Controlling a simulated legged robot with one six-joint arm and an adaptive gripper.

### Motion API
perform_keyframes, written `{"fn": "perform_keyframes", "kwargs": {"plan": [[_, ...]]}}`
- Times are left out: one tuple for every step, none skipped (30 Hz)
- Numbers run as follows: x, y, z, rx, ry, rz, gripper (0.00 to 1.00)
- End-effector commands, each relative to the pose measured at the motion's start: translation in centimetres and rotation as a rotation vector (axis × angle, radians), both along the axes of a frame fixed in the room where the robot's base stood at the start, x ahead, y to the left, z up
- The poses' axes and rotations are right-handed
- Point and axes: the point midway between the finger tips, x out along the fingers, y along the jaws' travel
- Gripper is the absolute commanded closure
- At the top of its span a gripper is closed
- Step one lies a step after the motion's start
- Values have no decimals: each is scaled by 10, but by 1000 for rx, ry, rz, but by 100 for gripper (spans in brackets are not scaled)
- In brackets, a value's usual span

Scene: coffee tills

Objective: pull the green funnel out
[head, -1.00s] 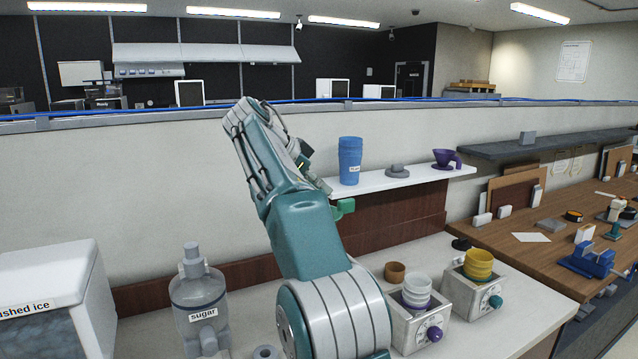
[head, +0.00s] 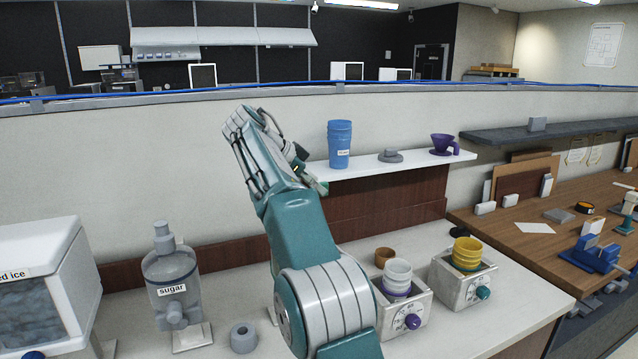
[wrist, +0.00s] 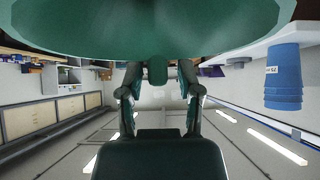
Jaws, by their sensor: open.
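A large green rounded surface (wrist: 160,25), which looks like the green funnel, fills the top of the wrist view very close up. A small green stub (wrist: 157,72), probably its handle, sticks down from it. My gripper (wrist: 158,82) is open, with one finger on each side of the stub. I cannot tell whether the fingers touch it. In the head view the funnel is hidden behind my arm, and the gripper's fingers do not show clearly.
A white shelf (head: 365,167) holds stacked blue cups (head: 340,143), also in the wrist view (wrist: 283,75), a grey lidded piece (head: 390,156) and a purple dripper (head: 443,144). Below, on the counter, stand a sugar dispenser (head: 171,270) and two boxes with stacked cups.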

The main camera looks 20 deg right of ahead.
Motion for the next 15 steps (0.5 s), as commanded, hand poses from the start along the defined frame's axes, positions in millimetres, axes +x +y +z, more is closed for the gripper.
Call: {"fn": "perform_keyframes", "kwargs": {"plan": [[1,2,-1,0,1,1,54],[2,2,-2,0,1,1,54],[1,2,-2,0,0,0,68],[1,2,-1,0,0,0,81],[1,2,-2,0,0,0,94],[1,2,-2,0,1,-1,100],[1,2,-2,0,1,-1,100],[1,2,-2,-1,1,-1,100],[1,3,-1,-1,0,0,100],[1,3,-1,-1,0,0,100],[1,4,-1,-1,0,0,100],[1,4,-1,0,0,0,100],[2,4,-1,0,1,1,100],[2,4,0,1,1,1,100],[2,4,1,1,1,1,100]]}}
